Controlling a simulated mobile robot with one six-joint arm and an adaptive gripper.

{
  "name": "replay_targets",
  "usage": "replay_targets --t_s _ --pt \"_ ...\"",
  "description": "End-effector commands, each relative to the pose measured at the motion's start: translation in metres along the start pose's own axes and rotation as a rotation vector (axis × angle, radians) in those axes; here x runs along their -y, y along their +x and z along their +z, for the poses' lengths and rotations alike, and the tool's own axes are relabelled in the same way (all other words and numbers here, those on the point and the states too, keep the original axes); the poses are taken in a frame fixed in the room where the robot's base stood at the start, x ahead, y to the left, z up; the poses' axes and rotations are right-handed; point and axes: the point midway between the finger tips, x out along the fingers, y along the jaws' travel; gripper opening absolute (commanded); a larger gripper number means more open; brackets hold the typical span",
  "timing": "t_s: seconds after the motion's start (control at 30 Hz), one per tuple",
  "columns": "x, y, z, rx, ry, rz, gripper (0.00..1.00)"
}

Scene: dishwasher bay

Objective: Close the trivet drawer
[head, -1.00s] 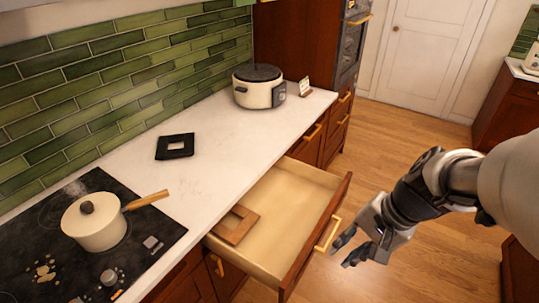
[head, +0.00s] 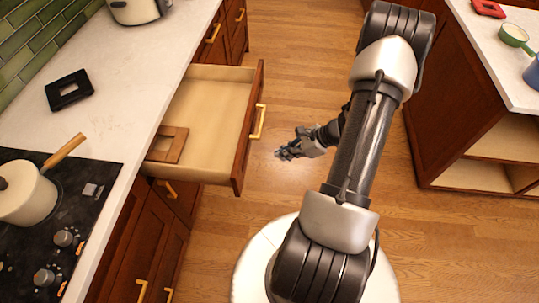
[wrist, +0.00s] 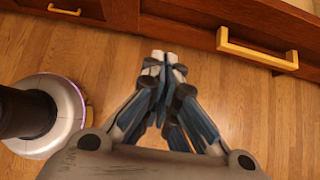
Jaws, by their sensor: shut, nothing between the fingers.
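The trivet drawer (head: 205,108) is pulled out from the counter in the head view. A brown wooden square trivet (head: 167,145) lies inside it at the near left. Its front carries a brass handle (head: 258,122), which also shows at the upper right of the wrist view (wrist: 257,50). My gripper (head: 281,154) is shut and empty. It is to the right of the drawer front, apart from the handle. In the wrist view my fingertips (wrist: 164,62) meet over the wood floor, to the left of the handle.
A black square trivet (head: 69,89) lies on the white counter (head: 125,75). A cream saucepan (head: 25,193) stands on the black cooktop (head: 85,210) at left. An island (head: 480,110) with open shelves stands at right. Wood floor (head: 300,70) is free between.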

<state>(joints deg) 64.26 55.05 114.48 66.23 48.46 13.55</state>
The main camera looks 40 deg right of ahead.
Motion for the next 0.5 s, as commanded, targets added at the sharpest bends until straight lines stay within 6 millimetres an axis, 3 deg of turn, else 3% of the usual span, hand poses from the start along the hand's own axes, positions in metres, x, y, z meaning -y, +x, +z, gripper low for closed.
replay_targets --t_s 0.4,0.5 --pt "-0.003 0.09 -0.002 0.0 -0.004 0.008 0.0" --pt "-0.002 0.1 0.012 0.0 -0.007 0.006 0.0"
